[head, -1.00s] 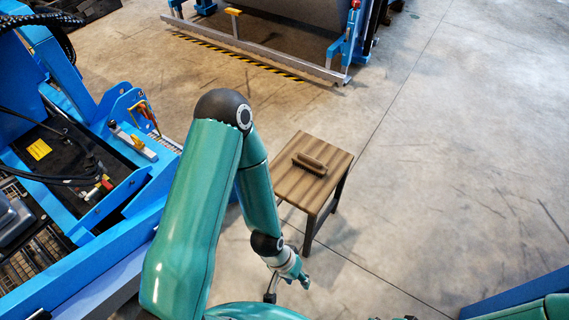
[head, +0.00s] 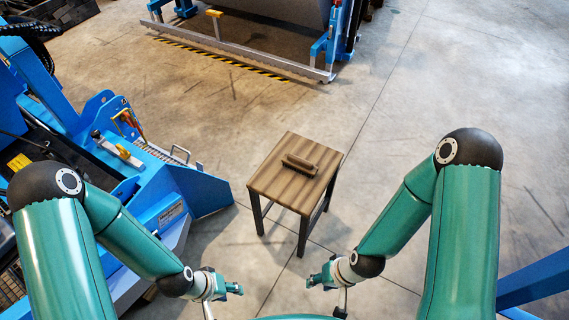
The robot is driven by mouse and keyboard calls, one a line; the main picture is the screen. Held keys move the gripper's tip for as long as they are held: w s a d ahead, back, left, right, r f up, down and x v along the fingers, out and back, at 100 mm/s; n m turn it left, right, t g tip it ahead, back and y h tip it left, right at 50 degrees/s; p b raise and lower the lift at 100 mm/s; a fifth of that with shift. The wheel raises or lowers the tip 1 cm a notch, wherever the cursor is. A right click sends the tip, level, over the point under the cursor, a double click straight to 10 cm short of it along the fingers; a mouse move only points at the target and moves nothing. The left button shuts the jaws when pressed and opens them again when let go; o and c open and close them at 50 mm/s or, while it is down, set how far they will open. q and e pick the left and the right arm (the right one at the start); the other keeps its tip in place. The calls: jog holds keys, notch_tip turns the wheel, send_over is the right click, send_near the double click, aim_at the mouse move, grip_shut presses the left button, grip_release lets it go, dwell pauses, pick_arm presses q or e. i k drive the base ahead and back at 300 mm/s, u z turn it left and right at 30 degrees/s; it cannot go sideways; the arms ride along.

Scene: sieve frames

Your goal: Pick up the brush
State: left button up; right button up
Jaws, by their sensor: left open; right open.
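The brush (head: 301,164) is a brown block-like piece lying on top of a small wooden stool (head: 275,189) with dark legs, in the middle of the head view. My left gripper (head: 238,289) is open and empty, below and to the left of the stool in the picture. My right gripper (head: 311,281) is open and empty, below the stool and a little right of its middle. Both grippers are apart from the brush. The brush's underside is hidden.
A blue machine (head: 165,190) stands at the left, close to my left arm. Another blue machine with a grey bar (head: 240,55) is at the back, with a yellow-black floor stripe. A blue beam (head: 535,285) is at the lower right. The concrete floor (head: 440,90) is clear around the stool.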

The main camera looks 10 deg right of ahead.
aim_at(293, 161)
jog(key=u, duration=0.05)
jog(key=i, duration=1)
jog(key=z, duration=0.1)
